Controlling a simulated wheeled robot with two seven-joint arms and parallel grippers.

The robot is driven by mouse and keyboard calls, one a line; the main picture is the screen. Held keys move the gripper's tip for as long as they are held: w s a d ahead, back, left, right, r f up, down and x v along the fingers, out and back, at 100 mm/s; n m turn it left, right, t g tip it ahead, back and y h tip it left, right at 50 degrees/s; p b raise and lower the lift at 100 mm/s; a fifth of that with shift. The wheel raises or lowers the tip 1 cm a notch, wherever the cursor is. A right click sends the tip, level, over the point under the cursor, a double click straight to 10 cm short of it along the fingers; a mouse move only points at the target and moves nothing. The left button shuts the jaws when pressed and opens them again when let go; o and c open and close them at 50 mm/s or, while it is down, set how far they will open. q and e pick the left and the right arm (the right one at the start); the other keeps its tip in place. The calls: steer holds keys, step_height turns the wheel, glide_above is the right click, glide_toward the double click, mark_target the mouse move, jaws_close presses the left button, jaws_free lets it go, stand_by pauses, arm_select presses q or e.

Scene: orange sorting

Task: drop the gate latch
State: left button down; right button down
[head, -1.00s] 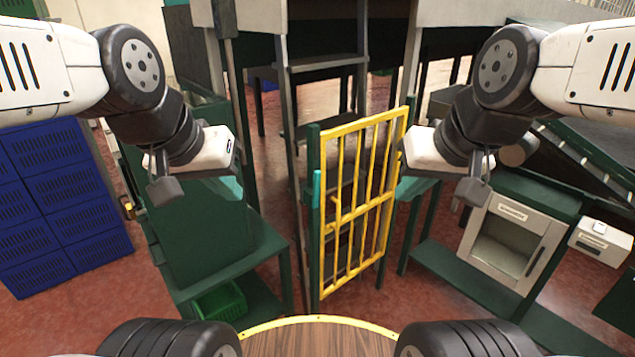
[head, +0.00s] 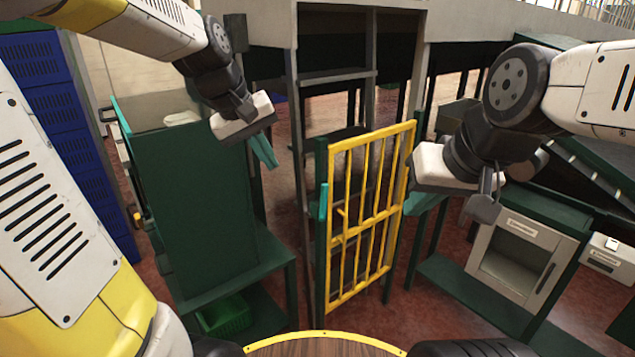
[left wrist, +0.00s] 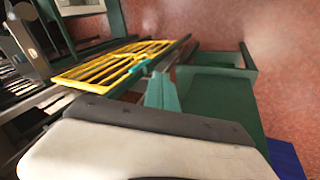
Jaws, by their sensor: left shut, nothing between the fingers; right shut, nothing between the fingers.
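The yellow barred gate (head: 338,250) stands upright between green posts in the head view, and it also shows in the left wrist view (left wrist: 105,68). A small teal piece (head: 323,202), which looks like the latch, sits upright at the gate's left post; a teal piece also shows at the gate's edge in the left wrist view (left wrist: 140,64). My left gripper (head: 265,152) is shut and empty, up and left of the gate, apart from it. Its teal fingers show in the left wrist view (left wrist: 162,92). My right gripper (head: 418,206) is shut and empty, right of the gate.
A green stand (head: 200,200) is left of the gate, with a green crate (head: 224,316) on its low shelf. Blue crates (head: 60,110) are stacked at the far left. A grey-fronted box (head: 520,262) stands at the right. Grey uprights and a frame rise behind the gate.

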arm_select(q)
steer(key=w+d+f+n, duration=0.1)
steer(key=w+f+n, duration=0.1)
steer(key=w+f, duration=0.2)
steer(key=w+d+f+n+g, duration=0.1)
steer(key=w+d+f, duration=0.1)
steer(key=w, duration=0.7)
steer(key=shift+w+d+f+n+g, duration=0.2)
steer(key=shift+f+n+g, duration=0.15)
steer(key=shift+f, duration=0.5)
glide_above(321, 199)
steer(key=s+a, duration=0.1)
steer(key=a, duration=0.1)
steer(key=shift+s+d+f, duration=0.1)
steer(key=shift+f, duration=2.35)
steer(key=shift+s+d+f, duration=0.1)
steer(key=shift+f, duration=2.35)
